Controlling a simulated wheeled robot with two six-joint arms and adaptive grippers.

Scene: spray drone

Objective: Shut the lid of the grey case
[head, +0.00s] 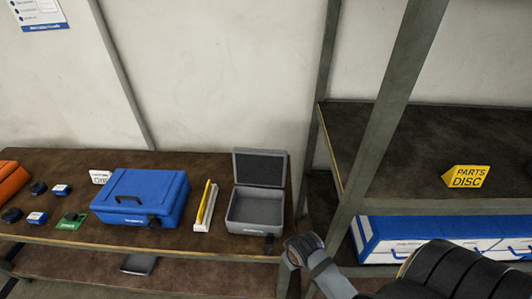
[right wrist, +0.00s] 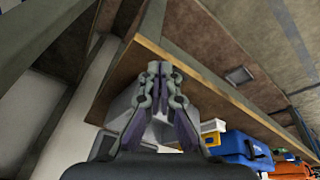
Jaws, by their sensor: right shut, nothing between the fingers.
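The grey case (head: 255,208) stands open on the bench near its right end. Its lid (head: 259,169) is upright at the back, and the inside looks empty. In the head view my right wrist shows in front of and to the right of the case, beyond the bench's front edge; the fingertips cannot be made out there. In the right wrist view my right gripper (right wrist: 165,68) is shut and empty. A grey shape behind its fingers is probably the case, partly hidden. My left gripper is not in view.
A blue case (head: 140,198) and a white holder with a yellow piece (head: 205,207) stand left of the grey case. Small parts and an orange case (head: 10,182) lie further left. A shelf rack post (head: 388,110) rises close on the right.

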